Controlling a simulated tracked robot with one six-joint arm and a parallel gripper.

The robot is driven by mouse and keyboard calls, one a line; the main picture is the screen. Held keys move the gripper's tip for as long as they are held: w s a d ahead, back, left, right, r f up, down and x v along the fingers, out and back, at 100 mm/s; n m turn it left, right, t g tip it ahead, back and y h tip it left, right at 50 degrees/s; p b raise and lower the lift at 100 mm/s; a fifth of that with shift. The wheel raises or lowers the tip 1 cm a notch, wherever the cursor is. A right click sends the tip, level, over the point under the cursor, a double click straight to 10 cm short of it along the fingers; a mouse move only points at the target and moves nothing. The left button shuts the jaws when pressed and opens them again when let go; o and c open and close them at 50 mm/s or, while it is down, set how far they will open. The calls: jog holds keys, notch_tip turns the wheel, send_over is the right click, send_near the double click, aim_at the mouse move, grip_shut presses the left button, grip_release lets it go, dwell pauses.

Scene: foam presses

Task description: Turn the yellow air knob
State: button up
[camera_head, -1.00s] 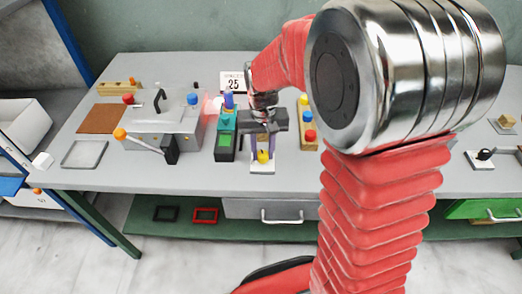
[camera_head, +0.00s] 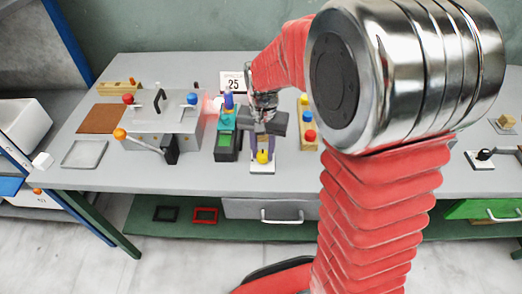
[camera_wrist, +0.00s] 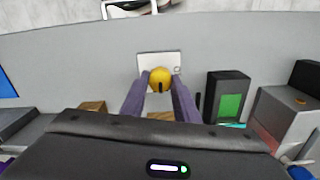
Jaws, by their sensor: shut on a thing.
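The yellow air knob (camera_head: 262,157) sits on a small white plate (camera_head: 256,169) near the front of the grey table. It also shows in the wrist view (camera_wrist: 160,79), with a dark mark on its face, on the white plate (camera_wrist: 146,61). My gripper (camera_head: 262,153) reaches down from above, and its two purple fingers are around the knob. In the wrist view my gripper (camera_wrist: 160,82) has a fingertip on each side of the knob and is shut on it. The gripper body hides part of the table behind.
A green device with a screen (camera_head: 225,141) stands close to the left of my gripper. A block with coloured buttons (camera_head: 309,136) is to the right. A grey press with an orange-tipped lever (camera_head: 120,134) is further left. A sign reading 25 (camera_head: 233,83) stands behind.

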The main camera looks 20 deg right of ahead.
aim_at(262, 152)
jog(key=o, duration=0.7)
jog(key=shift+w+r, duration=0.1)
jog(key=shift+w, duration=0.1)
jog(key=o, duration=0.4)
jog(key=shift+s, duration=0.1)
jog(key=shift+c, duration=0.2)
notch_tip(262, 152, up, 14)
jog(key=shift+f, duration=0.2)
jog(key=s+r+n+t, duration=0.2)
jog(key=s+n+t, duration=0.3)
jog(key=s, duration=1.3)
jog(key=shift+a+n+t, duration=0.3)
jog(key=shift+a+n, duration=0.1)
jog(key=shift+n, duration=0.1)
